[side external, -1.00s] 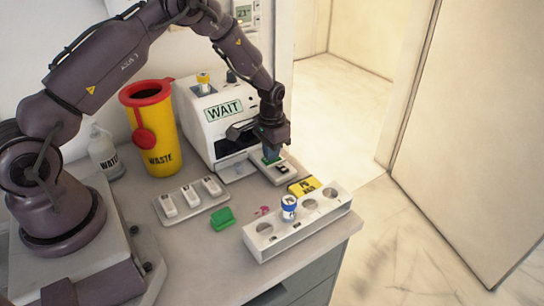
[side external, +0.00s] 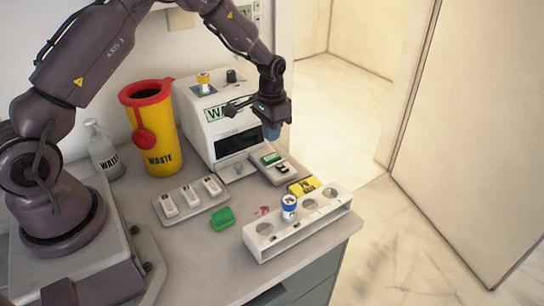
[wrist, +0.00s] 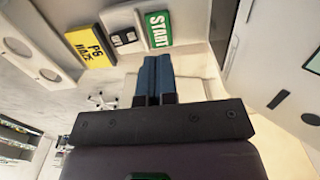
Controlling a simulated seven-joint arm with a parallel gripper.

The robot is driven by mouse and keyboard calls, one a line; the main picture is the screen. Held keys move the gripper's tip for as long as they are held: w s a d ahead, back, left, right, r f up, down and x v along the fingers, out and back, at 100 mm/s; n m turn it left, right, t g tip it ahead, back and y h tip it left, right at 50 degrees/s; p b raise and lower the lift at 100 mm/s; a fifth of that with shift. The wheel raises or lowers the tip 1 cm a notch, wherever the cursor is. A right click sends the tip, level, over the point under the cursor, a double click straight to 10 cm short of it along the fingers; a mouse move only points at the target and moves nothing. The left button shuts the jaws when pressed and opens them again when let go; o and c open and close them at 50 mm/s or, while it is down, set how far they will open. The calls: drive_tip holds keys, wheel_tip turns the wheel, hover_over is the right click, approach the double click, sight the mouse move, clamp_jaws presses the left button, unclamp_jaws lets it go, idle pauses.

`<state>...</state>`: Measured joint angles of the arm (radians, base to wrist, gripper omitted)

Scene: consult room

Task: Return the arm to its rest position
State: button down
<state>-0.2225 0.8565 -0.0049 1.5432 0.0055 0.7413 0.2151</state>
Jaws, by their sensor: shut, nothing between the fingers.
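My gripper (side external: 271,131) is shut and empty, held in the air above the right end of the counter beside the white machine (side external: 212,116). In the wrist view its two blue fingers (wrist: 153,72) are pressed together. Below it on the counter is a grey pad with a green START button (side external: 271,158); the button also shows in the wrist view (wrist: 158,29). A gap separates the fingers from the pad. My arm reaches up and across from its base at the left.
A tray of white cartridges (side external: 190,199), a green block (side external: 222,217), a yellow block (side external: 304,187) and a white rack (side external: 262,240) holding a blue-capped vial (side external: 289,205) are on the counter.

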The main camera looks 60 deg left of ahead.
drive_tip(key=shift+r, duration=0.55)
drive_tip(key=s, duration=0.2)
drive_tip(key=g, duration=0.1)
drive_tip(key=shift+s+d+f+n, duration=0.3)
drive_tip(key=shift+s+d+f, duration=0.05)
drive_tip(key=shift+s, duration=0.05)
drive_tip(key=s+d+r+t, duration=0.2)
drive_tip(key=s+d+r, duration=0.1)
drive_tip(key=s+r, duration=0.4)
drive_tip(key=s+d+r+t, duration=0.2)
drive_tip(key=s+d+r, duration=0.1)
drive_tip(key=s+r, duration=0.5)
drive_tip(key=s+d+r+t, duration=0.2)
drive_tip(key=s+d+r, duration=0.1)
drive_tip(key=s+r, duration=0.5)
wheel_tip(320, 180, up, 2)
drive_tip(key=shift+d+r+t, duration=0.25)
drive_tip(key=shift+t, duration=0.05)
